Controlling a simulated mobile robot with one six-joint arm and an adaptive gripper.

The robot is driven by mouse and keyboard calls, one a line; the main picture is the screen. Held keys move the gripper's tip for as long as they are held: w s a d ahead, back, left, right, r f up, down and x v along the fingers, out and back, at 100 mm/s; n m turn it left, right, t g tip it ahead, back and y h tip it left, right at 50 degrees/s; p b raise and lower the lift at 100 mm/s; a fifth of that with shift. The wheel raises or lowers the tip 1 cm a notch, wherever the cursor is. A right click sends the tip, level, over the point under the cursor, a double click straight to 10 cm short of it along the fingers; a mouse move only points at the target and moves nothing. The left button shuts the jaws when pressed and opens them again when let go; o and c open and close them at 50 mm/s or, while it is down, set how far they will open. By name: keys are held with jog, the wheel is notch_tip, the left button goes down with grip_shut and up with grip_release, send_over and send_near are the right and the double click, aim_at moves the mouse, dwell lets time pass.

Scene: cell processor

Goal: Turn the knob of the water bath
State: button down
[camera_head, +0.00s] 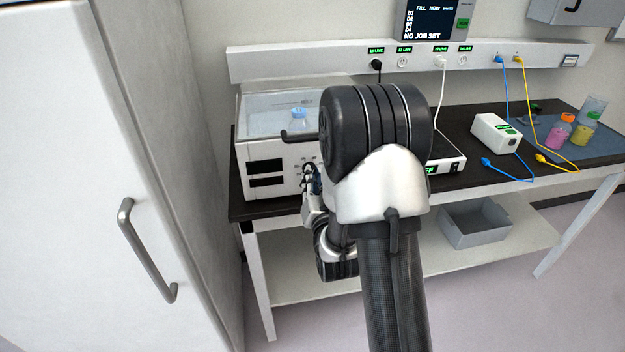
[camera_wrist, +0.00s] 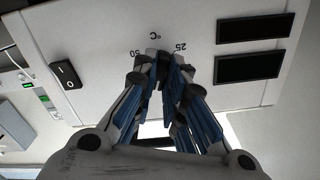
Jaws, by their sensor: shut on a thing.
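The water bath (camera_head: 243,158) is a white box with a clear tank on top, standing at the left end of the dark bench. Its front panel (camera_wrist: 110,25) fills the wrist view, upside down, with the marks 50, °C and 25 around the knob. My gripper (camera_wrist: 160,68) is at the panel with its blue-padded fingers shut on the knob (camera_wrist: 152,54). The fingers hide most of the knob. In the head view my gripper (camera_head: 311,178) meets the front of the bath, partly hidden by my arm.
A black rocker switch (camera_wrist: 66,73) and two dark displays (camera_wrist: 252,68) flank the knob. A black handle (camera_head: 297,136) juts out. A tall white cabinet (camera_head: 110,200) stands close on the left.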

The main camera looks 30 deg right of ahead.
jog(key=shift+r+m, duration=0.15)
jog(key=shift+m, duration=0.15)
dwell(0.4)
jog(key=c, duration=1.6)
grip_release()
jog(key=shift+c, duration=0.2)
